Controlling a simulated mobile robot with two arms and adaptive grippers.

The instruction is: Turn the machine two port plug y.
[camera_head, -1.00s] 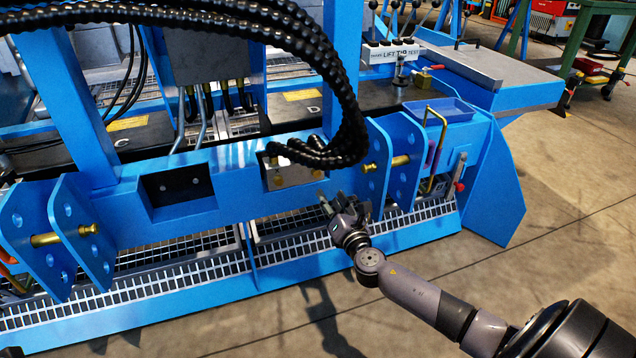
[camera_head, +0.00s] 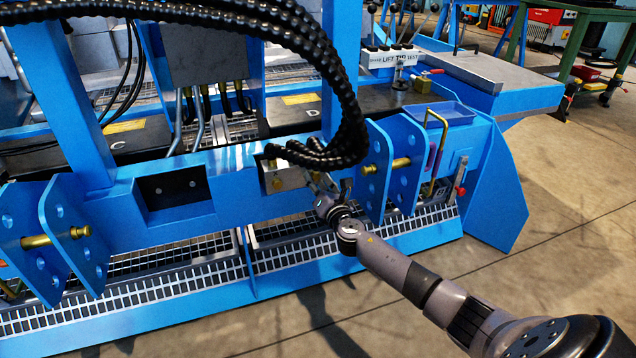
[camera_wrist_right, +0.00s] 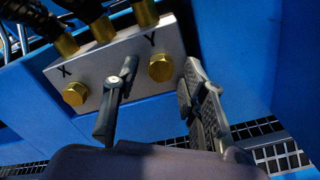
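The silver port block (camera_wrist_right: 125,57) on the blue machine carries the letters X and Y, with a brass plug under each. The Y plug (camera_wrist_right: 160,68) is hexagonal and brass. The X plug (camera_wrist_right: 75,93) sits to its left. My right gripper (camera_wrist_right: 158,74) is open, with one finger on each side of the Y plug in the wrist view. A gap shows between each finger and the plug, and I cannot tell how deep the fingers reach. In the head view my right gripper (camera_head: 322,182) is at the right end of the block (camera_head: 285,178), partly hiding it. My left gripper is not in view.
Thick black hoses (camera_head: 345,110) arch down to the block's top, close above my gripper. A blue bracket plate (camera_head: 374,170) with a brass pin stands just right of the gripper. A metal grating (camera_head: 300,255) lies below. Open floor (camera_head: 560,260) is at right.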

